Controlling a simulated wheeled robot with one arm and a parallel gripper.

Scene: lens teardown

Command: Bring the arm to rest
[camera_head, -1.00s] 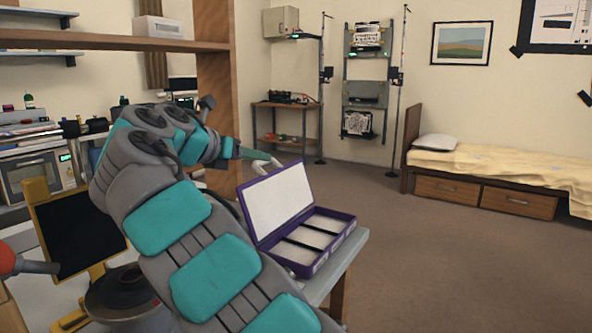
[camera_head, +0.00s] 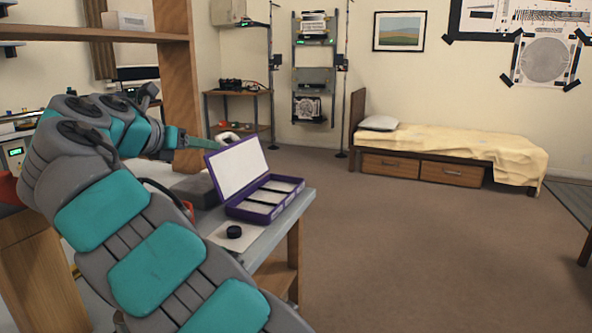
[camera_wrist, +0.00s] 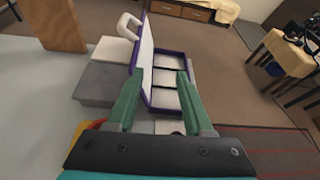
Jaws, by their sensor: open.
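My gripper shows in the wrist view (camera_wrist: 158,88) with its two green fingers apart and nothing between them. In the head view my arm reaches in from the bottom and bends over the bench, with the green fingers (camera_head: 201,142) pointing right at the far end. An open purple case (camera_head: 268,197) stands on the bench, its lid up and its compartments looking empty. In the wrist view the case (camera_wrist: 147,55) lies beyond and partly behind the fingers. I cannot tell the gap between fingers and case.
A black round cap (camera_head: 234,231) lies on a pale pad near the bench's (camera_head: 292,214) front edge. A wooden post (camera_head: 176,60) and shelf stand at the left. The floor (camera_head: 400,240) to the right is clear up to the bed (camera_head: 450,155).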

